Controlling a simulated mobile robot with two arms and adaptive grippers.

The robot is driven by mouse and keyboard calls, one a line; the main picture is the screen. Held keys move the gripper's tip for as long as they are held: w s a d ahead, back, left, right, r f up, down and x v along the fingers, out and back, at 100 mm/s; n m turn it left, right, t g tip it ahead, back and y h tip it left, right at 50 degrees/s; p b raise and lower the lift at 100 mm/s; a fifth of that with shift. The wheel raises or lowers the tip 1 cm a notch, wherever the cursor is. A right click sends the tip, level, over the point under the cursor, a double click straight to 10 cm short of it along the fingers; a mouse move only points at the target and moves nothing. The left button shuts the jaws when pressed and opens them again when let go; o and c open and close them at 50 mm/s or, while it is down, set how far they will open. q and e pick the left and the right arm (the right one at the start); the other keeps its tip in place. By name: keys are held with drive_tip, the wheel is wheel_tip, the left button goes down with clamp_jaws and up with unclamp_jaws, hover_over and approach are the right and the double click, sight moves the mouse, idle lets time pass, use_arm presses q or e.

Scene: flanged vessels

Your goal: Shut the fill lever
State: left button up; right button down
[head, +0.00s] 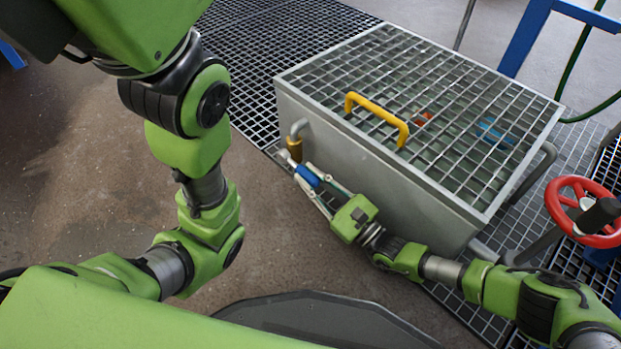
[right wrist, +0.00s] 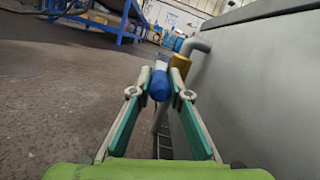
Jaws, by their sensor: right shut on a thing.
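The fill lever (head: 307,176) has a blue grip and sits low beside the brass-coloured valve (head: 294,149) on the near left corner of the grey tank. My right gripper (head: 299,165) reaches in along the tank's front wall and is shut on the blue grip. In the right wrist view the blue grip (right wrist: 160,85) stands between the two fingers, with the yellowish valve (right wrist: 180,64) and grey pipe just beyond. The fingers hide part of the lever. My left arm is folded at the left of the head view; its gripper is out of the picture.
The grey tank (head: 400,185) has a grated top with a yellow handle (head: 377,119). A red handwheel (head: 585,211) stands right, near my right arm. Floor grating (head: 235,65) lies behind the tank. The concrete floor to the left of the valve is clear.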

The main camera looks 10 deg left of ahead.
idle(0.4)
drive_tip(key=c, duration=1.9)
unclamp_jaws()
drive_tip(key=shift+f, duration=0.1)
drive_tip(key=shift+a, duration=0.1)
drive_tip(key=v, duration=1.2)
drive_tip(key=shift+f, duration=0.1)
